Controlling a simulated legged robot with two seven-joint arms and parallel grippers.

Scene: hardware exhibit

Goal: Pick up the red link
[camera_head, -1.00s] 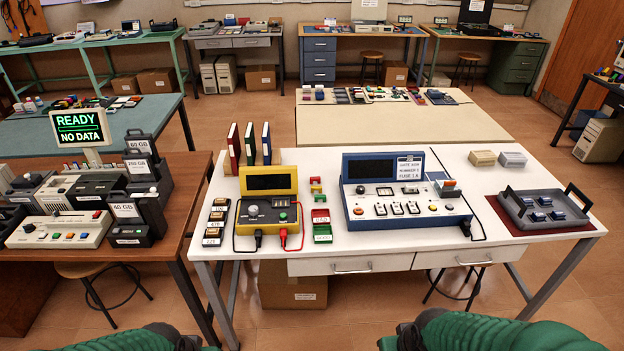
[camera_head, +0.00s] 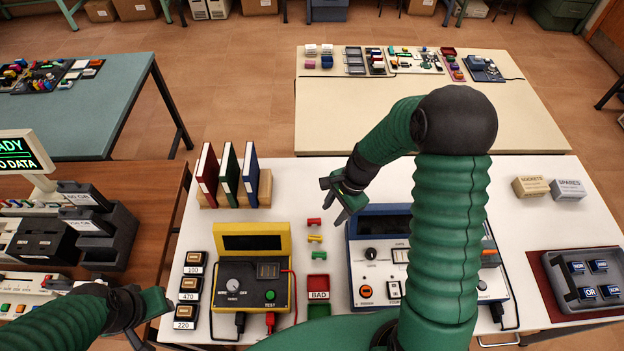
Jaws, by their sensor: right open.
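Several small links lie in a short column on the white table, between the yellow tester (camera_head: 253,283) and the blue console. The far one looks like a red link (camera_head: 314,221). A yellow link (camera_head: 315,239) is in the middle.
The blue console (camera_head: 382,225) is partly hidden by my right arm. A red BAD bin (camera_head: 318,284) and a green bin (camera_head: 319,311) sit nearer than the links. Upright books (camera_head: 229,175) stand at the left. A grey tray (camera_head: 594,270) is at the right.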

